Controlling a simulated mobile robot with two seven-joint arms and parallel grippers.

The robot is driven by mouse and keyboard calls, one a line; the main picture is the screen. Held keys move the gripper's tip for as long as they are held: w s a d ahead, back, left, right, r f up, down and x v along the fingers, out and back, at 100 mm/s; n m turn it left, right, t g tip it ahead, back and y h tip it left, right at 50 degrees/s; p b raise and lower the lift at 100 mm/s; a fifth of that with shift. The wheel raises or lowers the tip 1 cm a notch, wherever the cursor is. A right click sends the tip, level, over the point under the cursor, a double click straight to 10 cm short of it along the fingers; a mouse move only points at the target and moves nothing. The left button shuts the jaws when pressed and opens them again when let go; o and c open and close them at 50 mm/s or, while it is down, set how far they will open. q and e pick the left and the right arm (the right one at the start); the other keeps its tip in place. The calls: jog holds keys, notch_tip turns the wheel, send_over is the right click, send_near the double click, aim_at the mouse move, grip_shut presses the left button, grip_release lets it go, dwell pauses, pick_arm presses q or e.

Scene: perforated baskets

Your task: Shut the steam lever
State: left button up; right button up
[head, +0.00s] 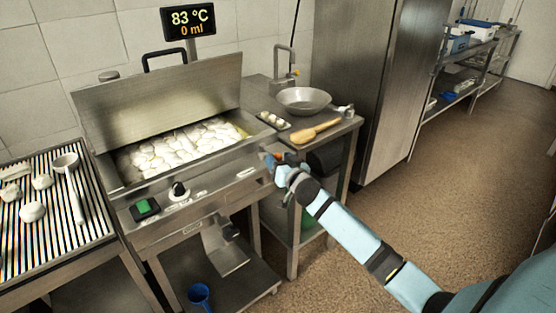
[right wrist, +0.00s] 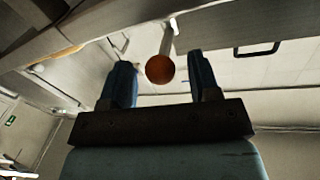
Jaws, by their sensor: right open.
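The steam lever's round orange knob (right wrist: 160,69) sits on a metal rod in the right wrist view. It lies between the two blue fingers of my right gripper (right wrist: 158,62), with a gap on each side. In the head view my right gripper (head: 277,163) is at the right front corner of the steel cooker (head: 218,184). It largely hides the lever there. The gripper is open and not closed on the knob. My left gripper is out of view.
The cooker's lid (head: 160,100) is raised over many white pieces. A display (head: 188,22) reads 83 °C and 0 ml. The floor at right is clear.

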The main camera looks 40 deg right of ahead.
jog(key=shift+w, duration=0.65)
grip_shut()
